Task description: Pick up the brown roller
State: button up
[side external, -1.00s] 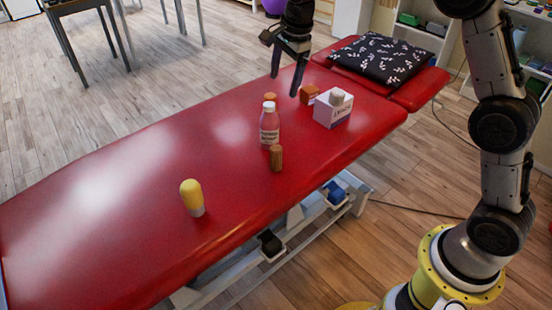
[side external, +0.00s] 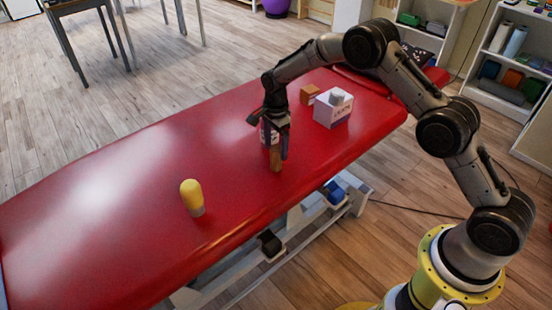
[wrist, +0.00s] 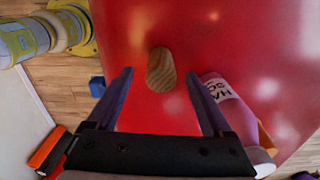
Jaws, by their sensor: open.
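The brown roller (side external: 276,160) is a small wooden cylinder standing upright on the red treatment table (side external: 120,190). In the wrist view, the roller (wrist: 161,70) shows its grained top, just beyond and between my open fingertips. My gripper (side external: 274,148) points down, open and empty, at the roller's upper part in the side view. I cannot tell exactly how far the fingers reach down around it. The pink bottle (wrist: 232,100) is close outside my right finger in the wrist view; in the side view my gripper mostly hides it.
A white box (side external: 333,112) and a small brown box (side external: 309,95) stand further back on the table. A yellow-topped object (side external: 191,196) stands to the left. The table's near edge is close to the roller. The table's left part is clear.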

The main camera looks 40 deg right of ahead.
aim_at(276, 158)
jog(key=shift+d+f, duration=0.1)
jog(key=shift+f, duration=2.8)
grip_shut()
jog(key=shift+r, duration=0.1)
